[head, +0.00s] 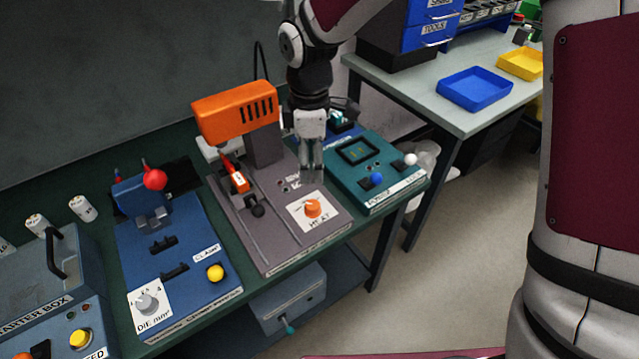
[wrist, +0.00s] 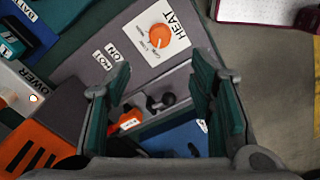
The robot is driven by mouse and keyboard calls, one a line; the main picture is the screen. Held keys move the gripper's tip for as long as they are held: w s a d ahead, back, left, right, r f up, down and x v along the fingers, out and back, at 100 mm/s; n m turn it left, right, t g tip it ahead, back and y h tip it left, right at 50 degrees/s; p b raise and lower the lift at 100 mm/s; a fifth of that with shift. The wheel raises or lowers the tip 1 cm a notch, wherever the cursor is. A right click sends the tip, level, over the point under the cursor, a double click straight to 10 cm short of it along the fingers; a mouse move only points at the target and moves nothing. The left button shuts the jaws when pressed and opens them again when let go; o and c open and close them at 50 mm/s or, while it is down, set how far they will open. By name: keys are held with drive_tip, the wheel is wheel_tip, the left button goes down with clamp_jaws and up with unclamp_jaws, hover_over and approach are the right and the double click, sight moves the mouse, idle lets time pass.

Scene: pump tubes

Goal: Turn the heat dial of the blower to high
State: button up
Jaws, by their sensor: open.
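The heat dial (head: 312,208) is an orange knob on a white plate marked HEAT, at the front right of the blower's grey base (head: 277,222). The blower's orange housing (head: 235,112) stands on a grey post behind it. My gripper (head: 311,178) points down above the base, just behind the dial in the head view, and is apart from it. In the wrist view the dial (wrist: 159,37) shows beyond the open, empty fingers (wrist: 161,78), near the top middle. The plate's small setting marks are too small to read.
A teal device (head: 372,168) with a blue and a white knob stands close on the right. A blue clamp board (head: 190,258) lies on the left. A black ball knob (head: 258,210) on the blower base is left of the dial. The bench's front edge is near.

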sight(313, 204)
wheel_tip(313, 204, down, 14)
drive_tip(key=shift+r, duration=0.15)
idle(0.4)
drive_tip(key=c, duration=1.2)
